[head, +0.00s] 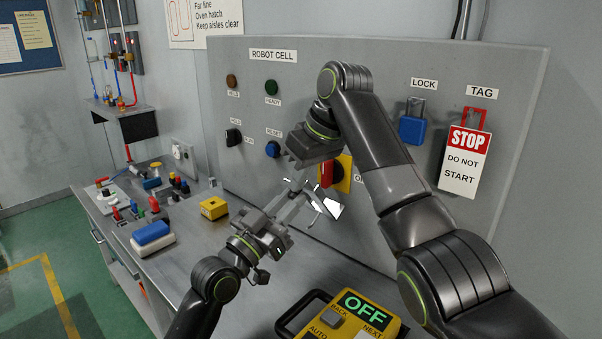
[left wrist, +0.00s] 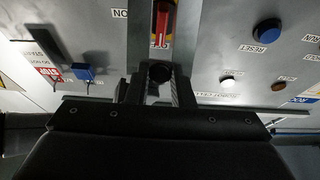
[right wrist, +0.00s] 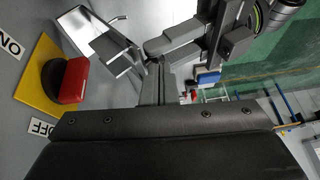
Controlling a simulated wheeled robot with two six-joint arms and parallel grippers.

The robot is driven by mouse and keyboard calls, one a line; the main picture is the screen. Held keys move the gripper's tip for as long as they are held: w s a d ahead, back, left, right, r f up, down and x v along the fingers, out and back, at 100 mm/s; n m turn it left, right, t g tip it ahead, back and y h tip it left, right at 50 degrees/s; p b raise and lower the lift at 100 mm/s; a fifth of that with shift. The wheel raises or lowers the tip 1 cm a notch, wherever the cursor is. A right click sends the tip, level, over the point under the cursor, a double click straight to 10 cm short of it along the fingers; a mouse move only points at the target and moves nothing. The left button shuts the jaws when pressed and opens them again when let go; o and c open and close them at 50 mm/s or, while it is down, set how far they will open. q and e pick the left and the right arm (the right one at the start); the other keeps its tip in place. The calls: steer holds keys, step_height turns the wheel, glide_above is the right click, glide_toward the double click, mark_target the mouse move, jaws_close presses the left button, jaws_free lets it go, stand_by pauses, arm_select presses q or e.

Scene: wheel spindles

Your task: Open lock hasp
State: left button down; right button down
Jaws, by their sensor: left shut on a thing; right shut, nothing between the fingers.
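The lock hasp (head: 324,203) is a pale metal piece with flat plates, held out in front of the panel. My left gripper (head: 296,200) is shut on it. In the right wrist view the hasp (right wrist: 86,24) shows its plates spread at an angle, with a thin bent rod beside them. My right gripper (head: 297,180) is shut and empty, with its fingertips close to the hasp. Whether they touch it I cannot tell. In the left wrist view the left fingers (left wrist: 152,92) hide most of the hasp.
The red and yellow rotary switch (head: 344,174) is on the panel (head: 385,70) just behind the grippers. A blue padlock (head: 412,129) and a STOP tag (head: 466,152) hang at the right. A yellow pendant reading OFF (head: 384,318) and a yellow box (head: 213,208) are on the bench.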

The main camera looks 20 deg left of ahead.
arm_select(q)
steer(key=shift+f, duration=0.1)
arm_select(e)
steer(key=shift+s+a+f, duration=0.15)
steer(key=shift+s+f, duration=0.05)
steer(key=shift+f, duration=0.2)
steer(key=shift+s+a+f, duration=0.1)
steer(key=shift+s+f, duration=0.05)
steer(key=shift+f, duration=0.25)
arm_select(q)
steer(key=c, duration=1.7)
jaws_free()
steer(key=o, duration=0.4)
steer(key=shift+w, duration=0.15)
arm_select(e)
steer(key=shift+w+d+f, duration=0.1)
steer(key=shift+w, duration=0.05)
